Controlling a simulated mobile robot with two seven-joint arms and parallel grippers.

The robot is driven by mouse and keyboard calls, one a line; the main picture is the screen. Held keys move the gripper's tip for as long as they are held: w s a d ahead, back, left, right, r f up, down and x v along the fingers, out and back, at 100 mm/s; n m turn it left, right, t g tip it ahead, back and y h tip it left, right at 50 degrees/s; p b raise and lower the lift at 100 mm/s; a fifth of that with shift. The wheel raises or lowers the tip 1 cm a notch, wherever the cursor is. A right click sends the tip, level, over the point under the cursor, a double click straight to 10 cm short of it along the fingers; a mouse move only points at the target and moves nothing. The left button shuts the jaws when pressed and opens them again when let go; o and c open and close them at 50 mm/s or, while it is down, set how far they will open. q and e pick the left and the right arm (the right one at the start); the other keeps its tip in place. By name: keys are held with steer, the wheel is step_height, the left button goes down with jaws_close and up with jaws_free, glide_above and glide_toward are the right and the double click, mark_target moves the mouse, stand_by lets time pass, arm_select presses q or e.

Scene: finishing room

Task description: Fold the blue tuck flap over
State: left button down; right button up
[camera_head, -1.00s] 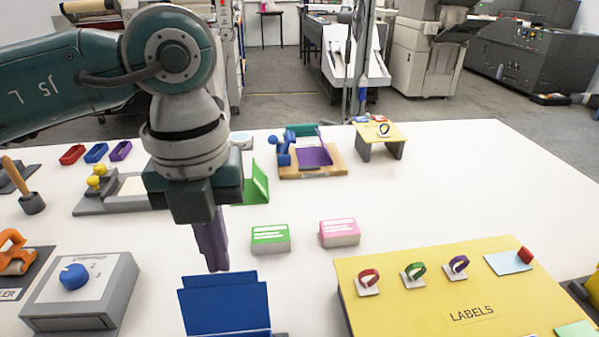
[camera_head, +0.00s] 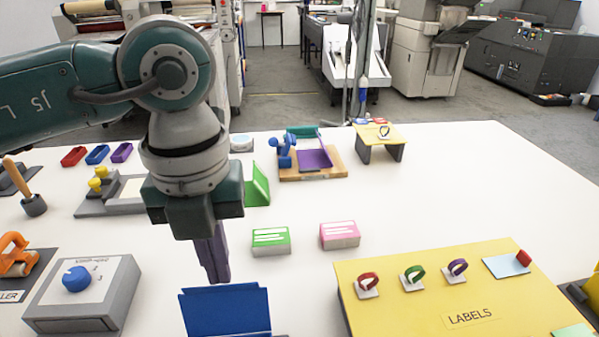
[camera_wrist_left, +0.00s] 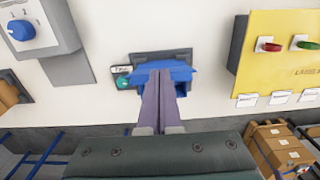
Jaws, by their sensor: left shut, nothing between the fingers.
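The blue piece (camera_head: 226,312) stands at the front edge of the head view as an upright, slightly tilted panel. Its lower part is cut off by the frame. In the left wrist view the blue piece (camera_wrist_left: 178,73) sits on a dark grey base (camera_wrist_left: 150,57), partly hidden by my fingers. My left gripper (camera_head: 218,279) points down with its purple fingers shut and empty, the tips at the panel's top edge. In the left wrist view the gripper (camera_wrist_left: 160,73) reaches over the blue piece; I cannot tell whether it touches. My right gripper is not seen.
A grey box with a blue knob (camera_head: 77,278) stands to the left. A yellow labels board (camera_head: 440,290) with coloured rings stands to the right. Green (camera_head: 271,241) and pink (camera_head: 339,235) card stacks lie behind. The white table between them is clear.

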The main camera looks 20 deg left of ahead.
arm_select(q)
steer(key=shift+s+d+f, duration=0.1)
steer(key=shift+s+d, duration=0.2)
steer(key=shift+s, duration=0.2)
stand_by(0.3)
steer(key=shift+s+d+f+p, duration=0.1)
steer(key=shift+s+d+p, duration=0.2)
steer(key=shift+s+p, duration=0.15)
steer(key=shift+s, duration=0.1)
steer(key=shift+f, duration=0.25)
stand_by(0.3)
steer(key=shift+r, duration=0.1)
steer(key=shift+w+a+r+p, duration=0.1)
steer(key=shift+w+r+p, duration=0.1)
steer(key=shift+r+p, duration=0.6)
step_height(320, 180, up, 8)
steer(key=p, duration=0.6)
steer(key=shift+p, duration=0.3)
